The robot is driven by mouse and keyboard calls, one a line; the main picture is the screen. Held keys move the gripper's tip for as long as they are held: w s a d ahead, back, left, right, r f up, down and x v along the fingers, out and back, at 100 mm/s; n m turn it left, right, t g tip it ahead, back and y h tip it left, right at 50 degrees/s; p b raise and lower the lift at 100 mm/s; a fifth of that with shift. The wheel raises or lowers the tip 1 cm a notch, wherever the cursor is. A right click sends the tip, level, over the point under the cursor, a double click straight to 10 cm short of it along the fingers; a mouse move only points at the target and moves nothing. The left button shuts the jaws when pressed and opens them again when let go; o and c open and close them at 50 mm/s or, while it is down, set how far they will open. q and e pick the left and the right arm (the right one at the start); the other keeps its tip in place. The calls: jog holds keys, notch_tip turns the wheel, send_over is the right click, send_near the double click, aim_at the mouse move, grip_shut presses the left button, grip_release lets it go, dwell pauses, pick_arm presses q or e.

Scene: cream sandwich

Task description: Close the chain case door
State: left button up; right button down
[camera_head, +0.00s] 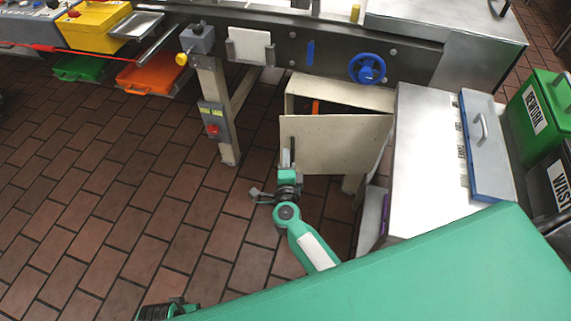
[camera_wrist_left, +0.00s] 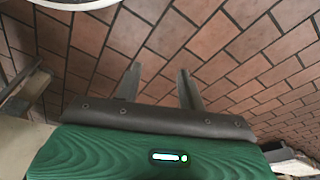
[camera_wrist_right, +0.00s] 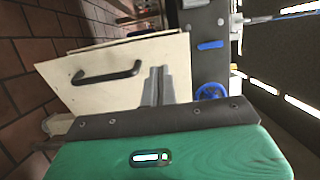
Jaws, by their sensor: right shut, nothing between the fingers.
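The chain case door (camera_head: 340,146) is a beige panel standing open, swung out from the beige case (camera_head: 345,93) under the machine. In the right wrist view the door (camera_wrist_right: 75,95) shows a dark bar handle (camera_wrist_right: 107,75). My right gripper (camera_head: 288,145) is shut and empty at the door's left edge. Its fingertips (camera_wrist_right: 160,72) appear in front of the door panel, to the right of the handle; I cannot tell whether they touch. My left gripper (camera_wrist_left: 161,72) is open and empty above the tiled floor, away from the door.
A steel cabinet (camera_head: 425,150) stands close on the door's right. A machine leg with a red-button box (camera_head: 213,128) is at its left. A blue handwheel (camera_head: 367,68) sits above. Orange (camera_head: 150,78) and green bins lie further left. The brick floor at left is clear.

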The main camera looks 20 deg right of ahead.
aim_at(285, 128)
jog(key=x, duration=0.7)
pick_arm(q)
jog(key=shift+w+r, duration=0.2)
jog(key=shift+r, duration=0.45)
pick_arm(e)
jog(key=shift+x, duration=0.8)
pick_arm(q)
jog(key=shift+s+f, duration=0.1)
